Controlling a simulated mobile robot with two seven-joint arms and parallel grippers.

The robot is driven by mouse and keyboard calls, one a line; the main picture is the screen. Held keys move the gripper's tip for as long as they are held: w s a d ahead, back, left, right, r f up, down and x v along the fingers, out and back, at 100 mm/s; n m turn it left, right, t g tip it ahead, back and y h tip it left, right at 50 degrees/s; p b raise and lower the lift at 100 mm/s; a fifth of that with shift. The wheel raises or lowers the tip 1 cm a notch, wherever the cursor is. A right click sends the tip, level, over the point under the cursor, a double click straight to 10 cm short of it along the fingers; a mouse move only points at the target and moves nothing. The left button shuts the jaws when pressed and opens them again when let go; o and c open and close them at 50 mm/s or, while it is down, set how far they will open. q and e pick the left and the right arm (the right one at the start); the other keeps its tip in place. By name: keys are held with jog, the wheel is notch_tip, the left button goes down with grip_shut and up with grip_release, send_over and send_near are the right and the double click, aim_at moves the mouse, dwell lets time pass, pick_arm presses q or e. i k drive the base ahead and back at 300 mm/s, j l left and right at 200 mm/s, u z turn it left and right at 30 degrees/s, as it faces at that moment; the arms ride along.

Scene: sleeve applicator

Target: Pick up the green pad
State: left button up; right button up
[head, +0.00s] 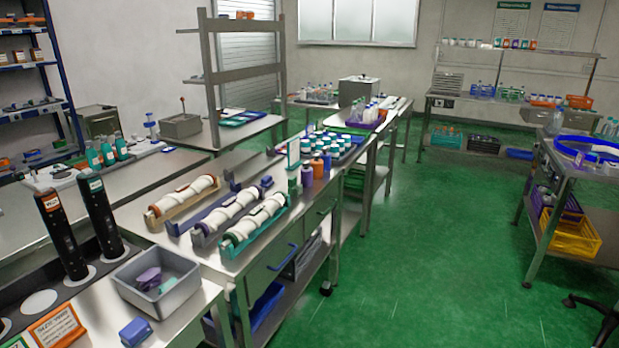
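A grey open bin (192,297) stands on the near steel table at the lower left. A small green pad (167,285) lies inside it, toward the right side. A purple pad (148,279) lies in the bin just to the left of the green one. The lower part of the green pad is partly hidden by the bin's near wall. Neither of my grippers is in view.
Two tall black cylinders (101,216) stand left of the bin. A blue block (135,332) and an orange-framed card (57,327) lie in front. Three white sleeved rollers in cradles (257,238) lie on the table behind. Green floor (440,250) is clear at right.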

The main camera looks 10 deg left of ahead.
aim_at(295, 190)
jog(key=i+l+u, duration=0.1)
jog(key=i, duration=1.3)
